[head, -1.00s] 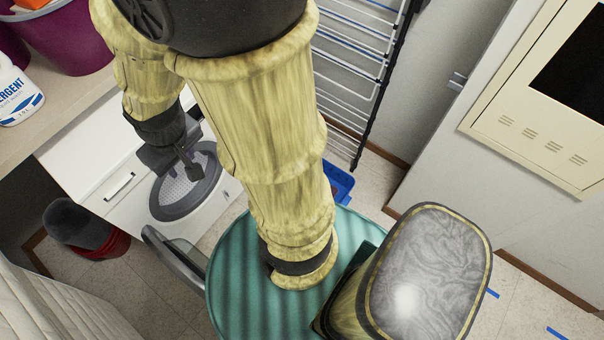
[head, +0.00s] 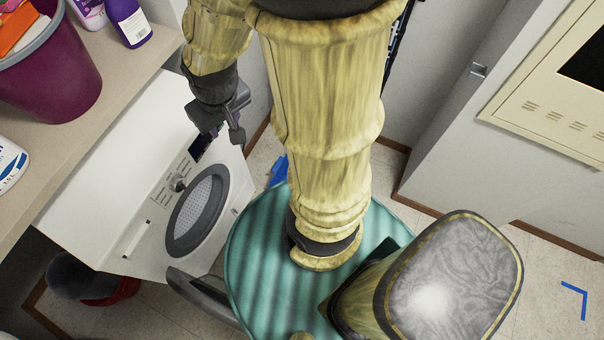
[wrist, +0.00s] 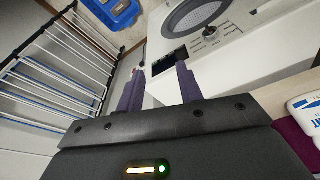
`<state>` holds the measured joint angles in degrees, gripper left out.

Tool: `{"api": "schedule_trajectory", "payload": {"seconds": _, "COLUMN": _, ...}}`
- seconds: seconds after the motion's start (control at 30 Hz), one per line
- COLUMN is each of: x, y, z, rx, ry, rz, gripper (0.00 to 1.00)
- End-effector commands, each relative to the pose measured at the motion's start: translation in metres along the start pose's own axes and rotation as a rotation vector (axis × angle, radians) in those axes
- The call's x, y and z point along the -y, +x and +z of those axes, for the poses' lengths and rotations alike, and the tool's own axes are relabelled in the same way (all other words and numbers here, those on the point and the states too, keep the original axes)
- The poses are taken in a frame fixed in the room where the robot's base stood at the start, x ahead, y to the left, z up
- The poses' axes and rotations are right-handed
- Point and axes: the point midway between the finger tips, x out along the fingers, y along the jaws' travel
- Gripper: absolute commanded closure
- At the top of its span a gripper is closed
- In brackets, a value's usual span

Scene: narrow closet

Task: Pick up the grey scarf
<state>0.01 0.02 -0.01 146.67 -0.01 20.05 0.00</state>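A dark grey, soft-looking bundle (head: 70,276) sits in or on a red container (head: 118,292) on the floor at lower left in the head view. It may be the grey scarf, but its form is too unclear to be sure. My gripper (head: 222,125) is high up in front of the white washing machine, well apart from the bundle. In the wrist view my gripper (wrist: 160,70) has its two fingers apart with nothing between them. The bundle does not show in the wrist view.
The white washing machine (head: 120,165) stands under a counter (head: 100,125) with a purple bucket (head: 55,85) and bottles on it. A drying rack (wrist: 65,60) and a blue basket (wrist: 112,10) show in the wrist view.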

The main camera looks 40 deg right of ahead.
Motion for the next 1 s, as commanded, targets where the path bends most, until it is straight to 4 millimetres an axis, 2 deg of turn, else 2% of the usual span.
{"api": "schedule_trajectory", "payload": {"seconds": 0.4, "x": 0.000, "y": 0.000, "z": 0.000, "rx": 0.000, "ry": 0.000, "rz": 0.000, "gripper": 0.64}}
{"api": "schedule_trajectory", "payload": {"seconds": 0.57, "x": -0.001, "y": 0.007, "z": -0.001, "rx": 0.002, "ry": -0.014, "rz": 0.002, "gripper": 0.34}}
{"api": "schedule_trajectory", "payload": {"seconds": 0.63, "x": -0.004, "y": 0.018, "z": -0.003, "rx": 0.007, "ry": -0.037, "rz": 0.006, "gripper": 0.20}}
{"api": "schedule_trajectory", "payload": {"seconds": 0.67, "x": -0.006, "y": 0.025, "z": -0.004, "rx": 0.011, "ry": -0.054, "rz": 0.009, "gripper": 0.17}}
{"api": "schedule_trajectory", "payload": {"seconds": 0.77, "x": -0.016, "y": 0.055, "z": -0.009, "rx": 0.026, "ry": -0.125, "rz": 0.020, "gripper": 0.17}}
{"api": "schedule_trajectory", "payload": {"seconds": 1.0, "x": -0.044, "y": 0.148, "z": -0.026, "rx": 0.075, "ry": -0.389, "rz": 0.037, "gripper": 0.17}}
